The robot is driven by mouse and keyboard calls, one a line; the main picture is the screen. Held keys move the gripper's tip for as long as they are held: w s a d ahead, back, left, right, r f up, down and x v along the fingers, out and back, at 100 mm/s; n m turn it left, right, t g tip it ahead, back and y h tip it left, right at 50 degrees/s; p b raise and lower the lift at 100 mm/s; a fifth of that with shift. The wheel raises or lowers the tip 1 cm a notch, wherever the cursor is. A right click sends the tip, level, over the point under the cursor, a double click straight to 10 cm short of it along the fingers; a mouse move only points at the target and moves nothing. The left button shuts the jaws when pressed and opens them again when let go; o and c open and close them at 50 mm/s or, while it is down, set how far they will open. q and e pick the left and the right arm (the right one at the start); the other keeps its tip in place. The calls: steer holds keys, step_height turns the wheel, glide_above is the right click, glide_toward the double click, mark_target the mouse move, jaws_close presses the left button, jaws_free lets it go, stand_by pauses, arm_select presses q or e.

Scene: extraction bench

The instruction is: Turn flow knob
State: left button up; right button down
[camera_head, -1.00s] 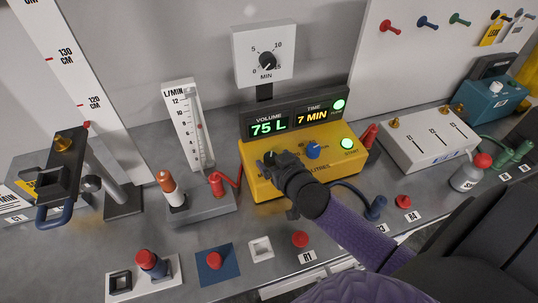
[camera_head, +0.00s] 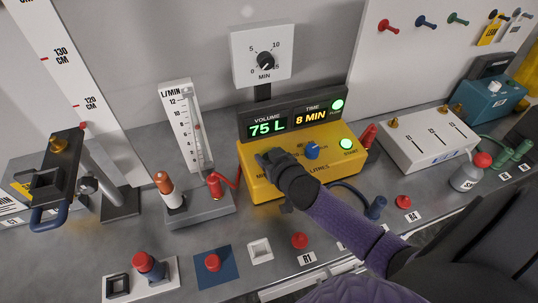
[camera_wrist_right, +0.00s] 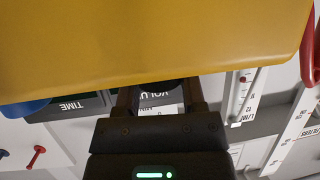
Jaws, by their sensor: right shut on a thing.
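The yellow meter box (camera_head: 255,185) stands mid-bench, its dark display panel (camera_head: 243,127) reading 75 L and 8 MIN with green lights lit. My right gripper (camera_head: 270,160) reaches over the box from the lower right, shut on a dark knob at the left of its top face. The gripper mostly hides this knob; the right wrist view shows part of the dark round knob (camera_wrist_right: 158,87) between the fingers. A blue knob (camera_head: 312,151) sits right of the gripper, untouched. The L/MIN flow meter (camera_head: 181,115) stands left of the box.
An orange-topped white cylinder (camera_head: 165,183) and a red fitting (camera_head: 214,185) stand by the flow meter. A dial (camera_head: 262,60) rises behind the box. Red buttons (camera_head: 299,240) line the front. A white box (camera_head: 425,137) stands to the right.

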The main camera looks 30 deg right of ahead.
steer(key=shift+r+n+y+p, duration=0.2)
steer(key=shift+n+y+p, duration=0.2)
steer(key=shift+y+p, duration=0.1)
steer(key=shift+n+y, duration=0.4)
steer(key=shift+n, duration=0.1)
steer(key=shift+f+n+y+p, duration=0.15)
steer(key=shift+n+y+p, duration=0.25)
steer(key=shift+y, duration=0.2)
steer(key=shift+c, duration=0.9)
jaws_free()
